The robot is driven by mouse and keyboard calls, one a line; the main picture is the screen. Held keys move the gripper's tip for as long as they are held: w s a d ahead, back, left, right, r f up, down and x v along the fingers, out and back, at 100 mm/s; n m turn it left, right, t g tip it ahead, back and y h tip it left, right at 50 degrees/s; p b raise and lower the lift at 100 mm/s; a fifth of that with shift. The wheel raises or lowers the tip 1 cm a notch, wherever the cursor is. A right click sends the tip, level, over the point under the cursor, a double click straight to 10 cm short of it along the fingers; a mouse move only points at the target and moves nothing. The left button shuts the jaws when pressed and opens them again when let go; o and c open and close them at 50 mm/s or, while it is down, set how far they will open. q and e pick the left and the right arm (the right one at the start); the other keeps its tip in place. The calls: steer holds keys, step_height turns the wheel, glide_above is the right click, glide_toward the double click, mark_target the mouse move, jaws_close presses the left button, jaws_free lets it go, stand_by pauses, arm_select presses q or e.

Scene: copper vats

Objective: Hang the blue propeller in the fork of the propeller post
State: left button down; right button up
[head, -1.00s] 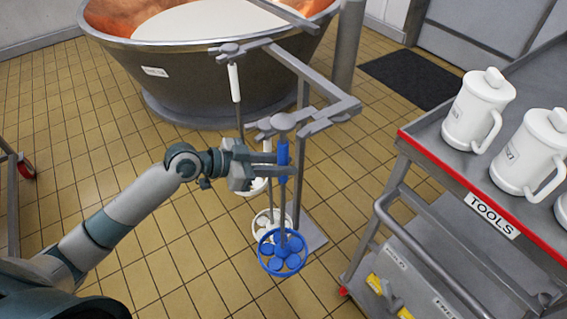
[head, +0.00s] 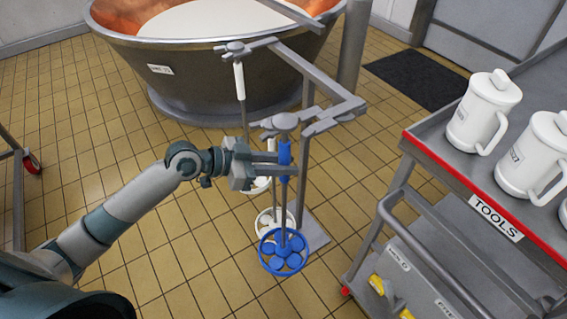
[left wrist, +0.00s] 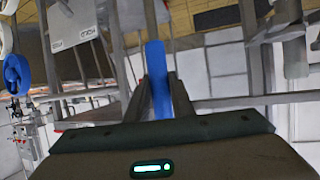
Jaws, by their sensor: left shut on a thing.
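The blue propeller (head: 283,250) hangs upright, its blue wheel at the bottom of a grey shaft with a blue grip (head: 285,157) near the top. My left gripper (head: 272,172) is shut on the blue grip, which also shows between the fingers in the left wrist view (left wrist: 157,80). The grey propeller post (head: 306,160) has arms ending in forks. The propeller's grey top disc (head: 286,121) is at the nearer fork (head: 310,126); I cannot tell if it rests on it. A white propeller (head: 239,85) hangs in the farther fork. My right gripper is not in view.
A copper vat (head: 215,75) of white liquid stands behind the post. A grey cart (head: 440,165) with a red edge, a TOOLS label and white jugs (head: 480,112) stands at the right.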

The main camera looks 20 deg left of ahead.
arm_select(q)
steer(key=w+d, duration=0.5)
steer(key=w, duration=0.1)
steer(key=shift+w, duration=0.25)
stand_by(4.8)
steer(key=shift+w+d+f+b, duration=0.1)
steer(key=shift+f+b, duration=0.4)
steer(key=shift+f, duration=0.4)
stand_by(1.5)
